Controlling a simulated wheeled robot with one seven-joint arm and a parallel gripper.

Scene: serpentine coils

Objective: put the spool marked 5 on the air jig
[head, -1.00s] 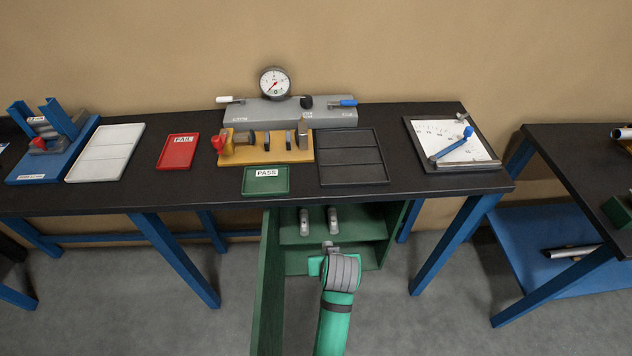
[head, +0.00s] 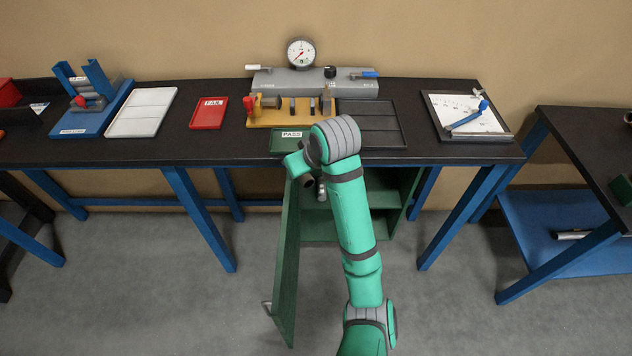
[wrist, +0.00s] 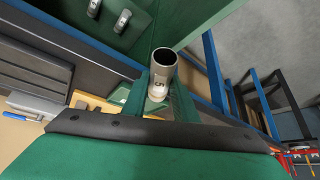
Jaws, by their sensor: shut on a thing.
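My gripper (wrist: 162,84) is shut on a grey hollow cylindrical spool (wrist: 163,65), with a finger on each side of it. A pale label with a dark mark, apparently a 5, shows low on the spool. In the head view, the spool and fingers are largely hidden behind my wrist, in front of the open green cabinet. The air jig (head: 285,82), a long grey block with a round dial gauge (head: 301,53), stands at the back of the bench, beyond my gripper. It also shows at the left of the wrist view (wrist: 38,106).
Two other spools lie in the green cabinet (wrist: 95,8) (wrist: 123,20). Its door (head: 286,255) stands open. On the bench are a yellow fixture (head: 270,122), a green PASS tray (head: 277,143), a red FAIL tray (head: 207,113) and a black divided tray (head: 385,135).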

